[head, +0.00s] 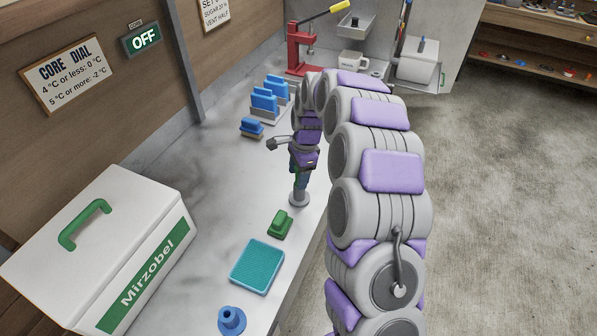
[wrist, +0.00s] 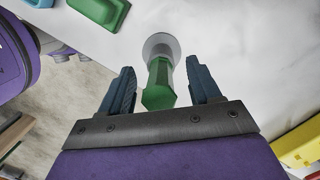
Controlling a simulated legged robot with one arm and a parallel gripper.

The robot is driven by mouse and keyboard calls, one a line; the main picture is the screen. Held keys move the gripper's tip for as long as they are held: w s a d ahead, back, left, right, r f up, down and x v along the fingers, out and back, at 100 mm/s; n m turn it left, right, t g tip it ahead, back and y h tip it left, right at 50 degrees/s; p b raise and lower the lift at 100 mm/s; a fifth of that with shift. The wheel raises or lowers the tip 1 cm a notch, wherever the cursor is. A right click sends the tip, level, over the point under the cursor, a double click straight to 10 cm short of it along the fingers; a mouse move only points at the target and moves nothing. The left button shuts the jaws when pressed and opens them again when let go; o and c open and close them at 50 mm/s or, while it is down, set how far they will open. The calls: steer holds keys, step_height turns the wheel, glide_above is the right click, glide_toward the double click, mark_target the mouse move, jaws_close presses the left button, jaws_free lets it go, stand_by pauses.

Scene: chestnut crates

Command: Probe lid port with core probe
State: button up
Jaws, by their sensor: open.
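The core probe, with a green faceted handle (wrist: 158,88), stands upright in a round grey stand (head: 299,199) on the counter. My gripper (wrist: 159,80) is open, with one dark finger on each side of the handle and gaps on both sides. In the head view my gripper (head: 301,178) is above the stand and largely covers the probe. A white box (head: 88,228) marked Mirzobel, with a green lid handle (head: 84,224), stands at the left. I cannot make out a port on its lid. The CORE display (head: 145,39) reads OFF.
A green block (head: 280,224), a teal ridged tray (head: 257,267) and a blue flanged piece (head: 231,320) lie along the counter's front. Several blue blocks (head: 265,98), a red press (head: 298,52) and a white mug (head: 351,60) stand farther back. Mid-counter is clear.

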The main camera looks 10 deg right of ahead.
jaws_close()
stand_by(0.8)
steer(key=shift+r+p, duration=0.6)
stand_by(0.4)
steer(key=c, duration=0.6)
jaws_free()
jaws_close()
steer(key=shift+r+p, duration=1.9)
steer(key=shift+r, duration=1.25)
